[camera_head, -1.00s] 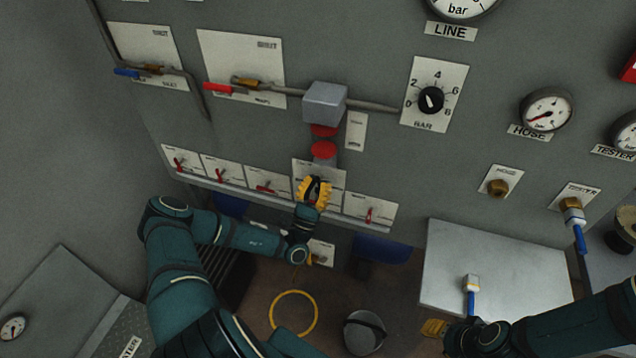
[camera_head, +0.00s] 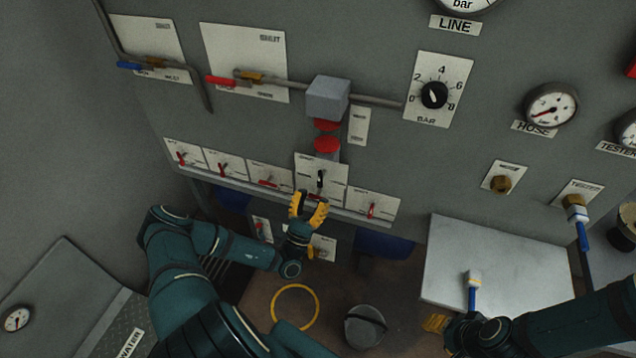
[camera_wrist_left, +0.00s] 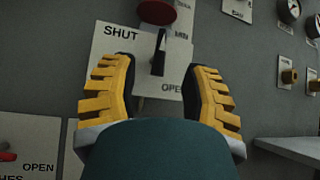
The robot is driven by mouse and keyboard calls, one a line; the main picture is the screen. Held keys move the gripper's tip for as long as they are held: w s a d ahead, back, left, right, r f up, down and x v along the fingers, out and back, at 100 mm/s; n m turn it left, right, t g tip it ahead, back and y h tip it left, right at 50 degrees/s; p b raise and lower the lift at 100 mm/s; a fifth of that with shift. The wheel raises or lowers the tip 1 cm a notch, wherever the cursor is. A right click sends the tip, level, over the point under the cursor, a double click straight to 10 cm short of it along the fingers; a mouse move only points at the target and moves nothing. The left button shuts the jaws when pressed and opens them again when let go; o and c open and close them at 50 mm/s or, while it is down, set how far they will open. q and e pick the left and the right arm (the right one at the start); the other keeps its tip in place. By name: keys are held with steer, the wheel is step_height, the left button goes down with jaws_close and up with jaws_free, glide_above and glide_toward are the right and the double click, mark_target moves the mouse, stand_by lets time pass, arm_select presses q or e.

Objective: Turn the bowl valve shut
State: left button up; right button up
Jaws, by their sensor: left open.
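A white plate (camera_head: 332,169) with a black lever (camera_head: 320,179) sits in the row on the panel, below a red knob. In the left wrist view this plate (camera_wrist_left: 113,47) reads SHUT at upper left and OPEN at lower right. Its black lever (camera_wrist_left: 158,55) stands nearly upright. No legible label tells me which valve is the bowl valve. My left gripper (camera_head: 309,209) is open just below and in front of the lever; its yellow fingers (camera_wrist_left: 157,100) flank the lower plate, and the lever is apart from them. My right gripper (camera_head: 434,322) is low at right, its jaws unclear.
Several plates with red levers, such as one (camera_head: 371,210) to the right, flank the black lever. A red knob (camera_head: 327,145) and grey box (camera_head: 328,98) are above. A metal table (camera_head: 500,260) stands at right, with a bucket (camera_head: 365,325) and yellow ring (camera_head: 295,307) on the floor.

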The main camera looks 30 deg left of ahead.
arm_select(q)
steer(key=v, duration=0.5)
steer(key=shift+s+f, duration=0.25)
steer(key=shift+s, duration=0.05)
steer(key=s+d+r+m+g+h, duration=0.1)
steer(key=d+r+m+g+h, duration=0.1)
steer(key=d+m+g+h, duration=1.55)
steer(key=s+d+f+m+g+h, duration=0.3)
steer(key=s+d+m+g, duration=0.35)
steer(key=d+g, duration=0.25)
steer(key=s+a+f+m+g+y, duration=0.2)
steer(key=s+f+m+g+y, duration=0.4)
steer(key=y, duration=0.5)
steer(key=w+a+r+m+t+y, duration=0.3)
steer(key=w+r+m+t+y, duration=0.1)
steer(key=t, duration=0.3)
steer(key=shift+w+r+m, duration=0.2)
steer(key=shift+w+m, duration=0.3)
steer(key=shift+w, duration=0.3)
